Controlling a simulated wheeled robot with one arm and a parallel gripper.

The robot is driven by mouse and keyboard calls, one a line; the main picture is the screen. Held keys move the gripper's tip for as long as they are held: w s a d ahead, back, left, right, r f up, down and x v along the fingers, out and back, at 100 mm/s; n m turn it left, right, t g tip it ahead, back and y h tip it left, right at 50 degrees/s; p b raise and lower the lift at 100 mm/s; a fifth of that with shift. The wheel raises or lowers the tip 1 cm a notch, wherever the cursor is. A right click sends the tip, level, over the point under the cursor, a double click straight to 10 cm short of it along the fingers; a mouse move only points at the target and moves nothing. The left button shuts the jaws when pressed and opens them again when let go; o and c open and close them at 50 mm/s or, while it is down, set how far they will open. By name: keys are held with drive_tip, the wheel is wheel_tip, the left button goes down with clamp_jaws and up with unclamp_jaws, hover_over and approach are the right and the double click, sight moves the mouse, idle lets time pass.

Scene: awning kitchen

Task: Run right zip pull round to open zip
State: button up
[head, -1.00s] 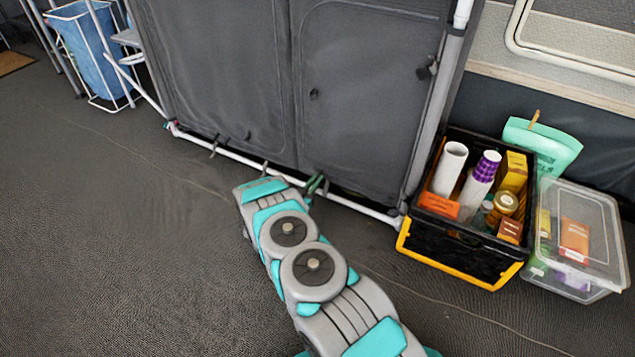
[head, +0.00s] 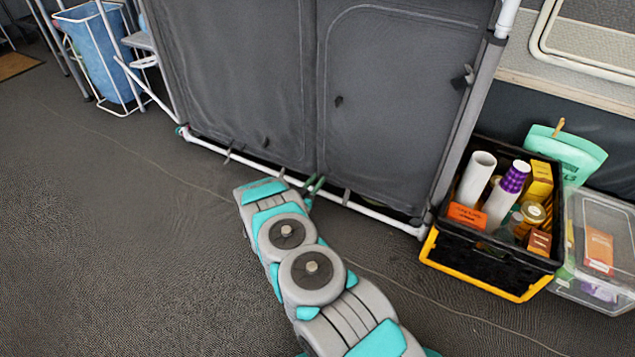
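The dark grey fabric cupboard (head: 240,70) stands in a light tube frame. Its right door panel (head: 400,120) lies flat and looks closed, outlined by a curved seam. I cannot tell which is the right zip pull. My grey and teal arm reaches up from the bottom. My gripper (head: 314,187) seems to be the small green part at the arm's far end, low by the bottom rail, well below both tabs. Its fingers are too small to read.
A black and yellow crate (head: 480,275) of groceries stands at the cupboard's right foot, beside a clear plastic box (head: 615,275) and a mint green bag (head: 567,150). A blue bin (head: 105,55) is at the upper left. The left floor is clear.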

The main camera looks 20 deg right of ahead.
drive_tip(key=shift+o, duration=1.4)
drive_tip(key=v, duration=0.8)
drive_tip(key=shift+p, duration=0.35)
